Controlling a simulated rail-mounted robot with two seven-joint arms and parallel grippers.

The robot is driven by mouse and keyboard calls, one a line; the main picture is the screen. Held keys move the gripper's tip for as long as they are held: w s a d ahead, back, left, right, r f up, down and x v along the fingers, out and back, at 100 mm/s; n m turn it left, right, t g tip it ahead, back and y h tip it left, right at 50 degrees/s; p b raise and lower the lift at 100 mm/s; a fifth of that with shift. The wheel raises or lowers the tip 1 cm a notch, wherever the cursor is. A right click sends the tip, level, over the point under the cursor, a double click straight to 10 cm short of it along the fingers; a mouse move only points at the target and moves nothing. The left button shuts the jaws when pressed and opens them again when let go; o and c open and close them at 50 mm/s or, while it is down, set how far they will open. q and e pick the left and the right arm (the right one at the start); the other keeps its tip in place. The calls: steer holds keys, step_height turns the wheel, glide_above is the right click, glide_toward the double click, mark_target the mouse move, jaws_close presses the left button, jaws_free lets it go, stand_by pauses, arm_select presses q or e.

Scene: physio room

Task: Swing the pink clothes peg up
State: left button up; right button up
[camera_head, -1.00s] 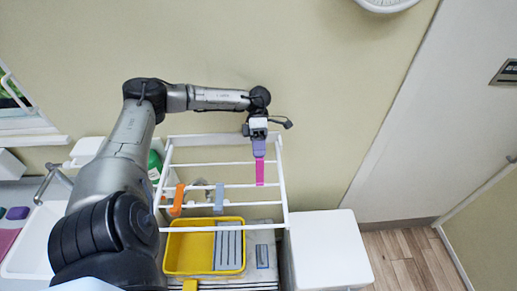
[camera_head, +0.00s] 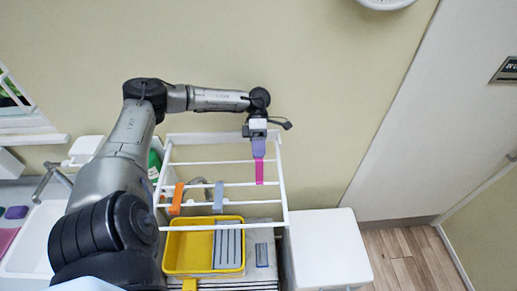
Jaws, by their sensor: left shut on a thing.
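The pink clothes peg (camera_head: 259,172) is on the white rack (camera_head: 284,200), on the right part of its bars. It stands long and narrow in the picture, directly below my left gripper (camera_head: 258,146). My left gripper is shut at the peg's upper end, with purple-grey fingers over it. The exact contact between fingers and peg is too small to see. An orange peg (camera_head: 177,199) and a blue-grey peg (camera_head: 219,197) are on a bar further left. My right gripper is not in view.
Below the rack, a yellow tray (camera_head: 171,250) holds a grey ribbed piece (camera_head: 229,249). A white box (camera_head: 330,250) stands to the right, and a white sink (camera_head: 35,240) lies to the left. A green bottle (camera_head: 154,163) is behind the rack's left side.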

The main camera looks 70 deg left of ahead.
arm_select(q)
steer(key=shift+s+d+f, duration=0.1)
steer(key=shift+f, duration=0.2)
steer(key=shift+r, duration=0.35)
steer(key=w+d+r+b, duration=0.3)
steer(key=w+d+r, duration=0.2)
steer(key=d+r, duration=0.5)
steer(key=shift+d+r, duration=0.25)
steer(key=shift+r, duration=0.2)
